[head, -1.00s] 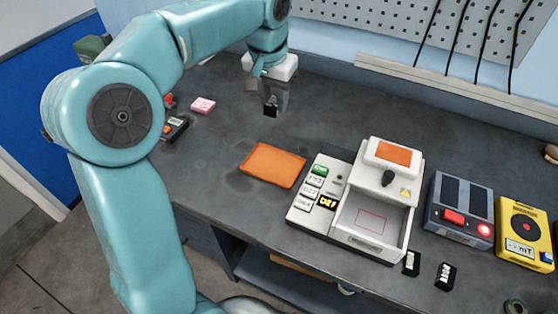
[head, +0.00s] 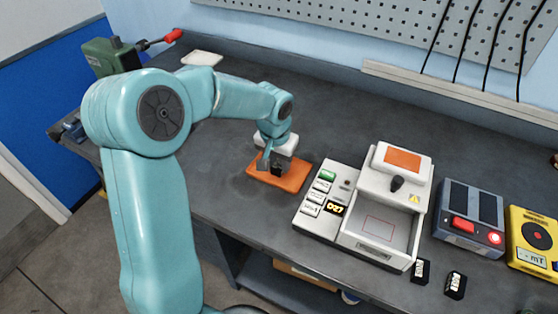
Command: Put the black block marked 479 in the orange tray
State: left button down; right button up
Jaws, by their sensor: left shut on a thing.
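My left gripper (head: 271,164) is shut on a black block (head: 277,168) and holds it over the orange tray (head: 292,183). The block appears at or just above the tray's surface; I cannot tell if it touches. Its marking cannot be read from here. The orange tray lies flat on the grey bench, left of the white machine. Part of the tray is hidden behind my gripper. Two other black blocks with white marks, one (head: 420,271) and another (head: 455,284), stand near the bench's front edge at the right. My right gripper is not in view.
A white machine (head: 385,185) with a control panel (head: 322,200) stands right of the tray. A grey-blue box with a red button (head: 466,222) and a yellow meter (head: 532,240) are further right. A green vise-like tool (head: 108,58) is at the back left.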

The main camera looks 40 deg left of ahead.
aim_at(276, 169)
pick_arm(q)
jog(key=shift+s+d+r, duration=0.1)
jog(key=shift+r, duration=0.05)
jog(key=shift+f, duration=0.2)
jog(key=c, duration=0.8)
grip_release()
notch_tip(276, 169, up, 12)
jog(key=s, duration=0.1)
jog(key=shift+s+d+p, duration=0.25)
jog(key=shift+s+p, duration=0.05)
jog(key=shift+s, duration=0.1)
